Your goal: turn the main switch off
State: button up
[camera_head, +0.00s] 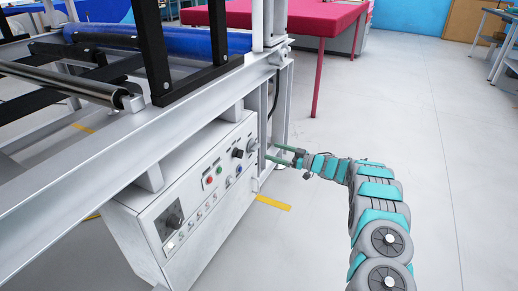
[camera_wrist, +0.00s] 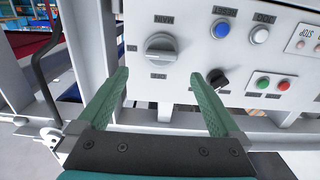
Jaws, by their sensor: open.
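The main switch is a large grey rotary knob on the control panel. In the wrist view, the knob (camera_wrist: 160,47) sits just beyond my fingertips, centred between them, with its grip bar lying roughly sideways. Its labels appear upside down and are hard to read. In the head view, the knob (camera_head: 252,146) is at the panel's far right end. My gripper (camera_head: 273,153) is close in front of it, open and empty. In the wrist view, my gripper (camera_wrist: 160,76) has its two green fingers spread wide, one on either side of the knob's line. I see no contact.
A black knob (camera_wrist: 217,78) is close to the right fingertip. Blue (camera_wrist: 220,28), white, green and red buttons lie further right. The white cabinet (camera_head: 205,225) sits under a metal machine frame (camera_head: 140,130). A red table (camera_head: 285,18) stands behind. The floor right is clear.

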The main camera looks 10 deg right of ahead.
aim_at(257, 149)
jog(key=shift+p+x, duration=0.3)
jog(key=shift+x, duration=3.55)
jog(key=c, duration=1.4)
jog(key=shift+f+n+b, duration=0.15)
jog(key=shift+n+b, duration=0.25)
jog(key=shift+b, duration=0.1)
jog(key=shift+s+a+f+n+b, duration=0.1)
jog(key=shift+n+b, duration=3.65)
jog(key=shift+n, duration=0.45)
jog(key=shift+s+a+f+n+b, duration=0.1)
jog(key=shift+n+b, duration=3.65)
jog(key=shift+n, duration=0.75)
